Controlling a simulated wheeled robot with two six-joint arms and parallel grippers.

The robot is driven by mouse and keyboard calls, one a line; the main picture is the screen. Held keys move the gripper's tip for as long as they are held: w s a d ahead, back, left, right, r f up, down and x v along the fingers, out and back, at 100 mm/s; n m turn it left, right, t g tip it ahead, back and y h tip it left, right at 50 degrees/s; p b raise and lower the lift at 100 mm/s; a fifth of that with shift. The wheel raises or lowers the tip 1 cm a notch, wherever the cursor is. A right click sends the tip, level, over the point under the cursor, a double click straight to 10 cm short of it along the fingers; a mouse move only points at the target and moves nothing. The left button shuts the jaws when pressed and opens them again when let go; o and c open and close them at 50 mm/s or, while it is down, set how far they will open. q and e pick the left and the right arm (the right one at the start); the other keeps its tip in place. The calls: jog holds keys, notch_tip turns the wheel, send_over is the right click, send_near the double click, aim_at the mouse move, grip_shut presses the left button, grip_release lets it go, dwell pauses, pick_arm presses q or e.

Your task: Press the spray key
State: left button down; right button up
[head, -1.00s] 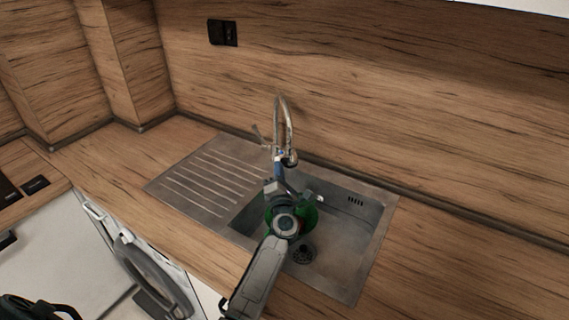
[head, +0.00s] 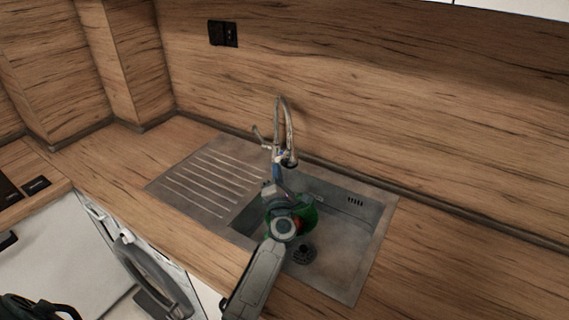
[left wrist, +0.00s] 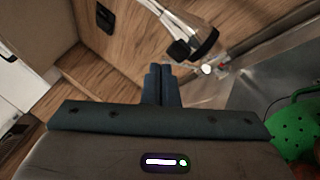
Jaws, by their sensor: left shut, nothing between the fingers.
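The chrome faucet (head: 289,125) stands upright behind the sink, with its spout curving over and down. Its dark spray head (head: 290,162) shows at the spout end; in the left wrist view the spout end (left wrist: 203,42) hangs upper right of my fingers. A small whitish part (left wrist: 207,69) shows beside it; I cannot tell whether this is the spray key. My left gripper (head: 277,167) is shut and empty, its blue fingertips close to the spray head. In the left wrist view the fingers (left wrist: 160,70) are together, apart from the spout.
The steel sink (head: 345,272) has a ribbed drainboard (head: 205,178) on its left. A green perforated bowl (head: 307,212) with something red sits in the basin under my left wrist. A wooden splashback (head: 400,130) with a black socket (head: 222,33) rises behind. The right counter is clear.

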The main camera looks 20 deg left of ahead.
pick_arm(q)
jog(key=s+a+p, duration=0.1)
jog(key=s+p, duration=0.1)
jog(key=s, duration=0.3)
jog(key=shift+s+a, duration=0.35)
jog(key=shift+s, duration=0.05)
